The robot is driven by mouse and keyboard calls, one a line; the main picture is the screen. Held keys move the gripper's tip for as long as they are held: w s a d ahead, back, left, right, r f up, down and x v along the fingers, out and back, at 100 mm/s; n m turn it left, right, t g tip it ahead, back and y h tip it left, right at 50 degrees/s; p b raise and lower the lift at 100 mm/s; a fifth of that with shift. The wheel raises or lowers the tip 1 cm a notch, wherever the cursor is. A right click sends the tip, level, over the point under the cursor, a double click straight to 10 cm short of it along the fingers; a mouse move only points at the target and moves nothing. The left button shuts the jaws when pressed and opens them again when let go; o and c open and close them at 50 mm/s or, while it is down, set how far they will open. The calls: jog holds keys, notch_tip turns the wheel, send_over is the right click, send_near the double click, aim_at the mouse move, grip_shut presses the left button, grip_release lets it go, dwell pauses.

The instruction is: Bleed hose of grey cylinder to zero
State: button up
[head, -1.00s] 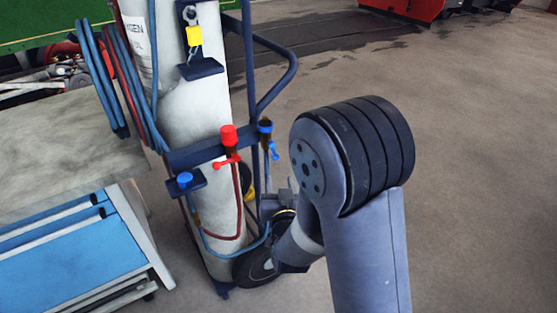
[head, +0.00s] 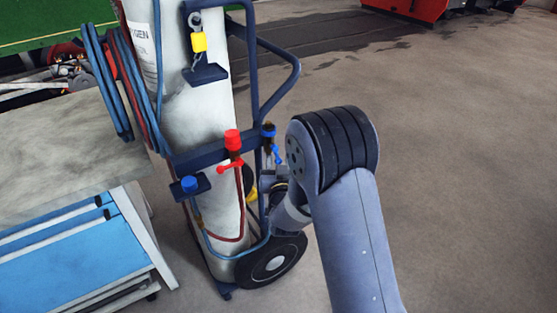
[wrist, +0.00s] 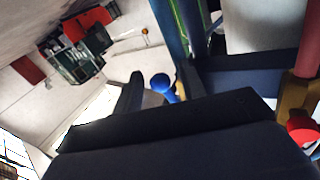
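The grey cylinder (head: 190,110) stands upright on a dark blue trolley in the head view. A red fitting with a red lever (head: 230,167) and a blue fitting with a blue lever (head: 277,155) sit on its crossbar. Red and blue hoses hang below them. My gripper (head: 279,182) is just below and beside the blue lever, partly hidden by my arm. In the wrist view its dark fingers stand apart (wrist: 161,72), with a blue rounded part (wrist: 160,82) showing between them. I cannot tell whether they touch it. A red part (wrist: 300,128) is at the right edge.
A blue knob (head: 189,183) sits on a bracket at the cylinder's left. A yellow padlock (head: 199,42) hangs higher up. A workbench with blue drawers (head: 75,250) stands at left. The trolley wheel (head: 275,262) is below my gripper. The floor at right is clear.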

jog(key=shift+w, duration=0.15)
jog(key=shift+c, duration=0.2)
grip_shut()
jog(key=shift+s+a+f+m+b, duration=0.1)
jog(key=shift+s+a+m+b, duration=0.15)
jog(key=shift+m+b, duration=0.35)
jog(key=shift+s+a+m+g+b, duration=0.2)
jog(key=shift+a+m+g+b, duration=0.15)
jog(key=shift+m+g+b, duration=0.35)
jog(key=shift+o, duration=0.2)
grip_release()
